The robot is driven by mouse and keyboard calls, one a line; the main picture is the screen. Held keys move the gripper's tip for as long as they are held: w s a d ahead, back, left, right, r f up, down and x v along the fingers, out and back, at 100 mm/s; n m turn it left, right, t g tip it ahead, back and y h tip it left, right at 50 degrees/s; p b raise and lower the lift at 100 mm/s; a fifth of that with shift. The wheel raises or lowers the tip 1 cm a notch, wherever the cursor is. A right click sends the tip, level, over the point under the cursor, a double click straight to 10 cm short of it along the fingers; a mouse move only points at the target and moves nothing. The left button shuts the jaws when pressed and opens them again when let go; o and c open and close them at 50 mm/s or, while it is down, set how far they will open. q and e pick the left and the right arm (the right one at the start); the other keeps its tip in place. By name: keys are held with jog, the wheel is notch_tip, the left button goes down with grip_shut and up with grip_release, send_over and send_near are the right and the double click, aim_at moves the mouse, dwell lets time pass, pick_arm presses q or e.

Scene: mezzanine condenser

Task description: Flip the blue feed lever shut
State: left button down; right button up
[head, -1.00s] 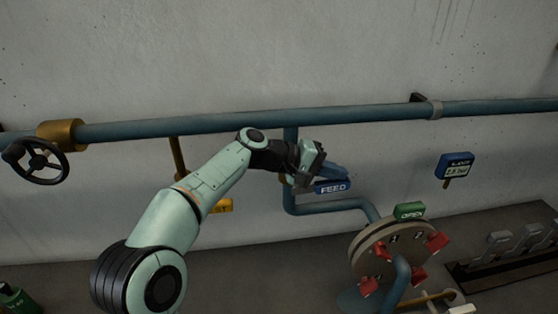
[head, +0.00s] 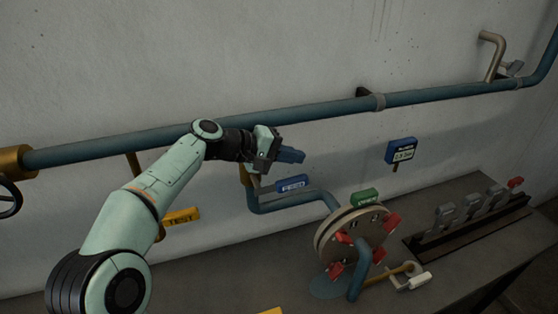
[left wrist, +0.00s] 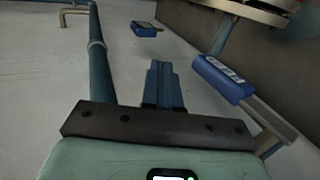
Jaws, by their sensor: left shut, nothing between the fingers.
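The blue feed lever (head: 293,184) has a blue grip with a white label on a grey metal shank. In the head view it points right, roughly along the lower run of blue pipe. In the left wrist view the lever (left wrist: 224,79) lies right of my fingers, with a visible gap. My left gripper (head: 301,156) is shut and empty, and appears just above the lever in the head view. Its closed blue fingers (left wrist: 163,85) point forward in the left wrist view. The lever's pivot is partly hidden behind my wrist. My right gripper is out of view.
A round flange (head: 338,240) with red clamps and a green tag (head: 366,198) stands to the right. A blue gauge (head: 401,151) hangs on the wall. A yellow-tagged lever (head: 181,216) is behind my left arm. Grey levers (head: 463,207) stand at far right.

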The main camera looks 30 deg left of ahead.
aim_at(291, 178)
pick_arm(q)
notch_tip(291, 178, up, 9)
jog(key=shift+a+r, duration=0.15)
jog(key=shift+r, duration=0.05)
dwell(0.4)
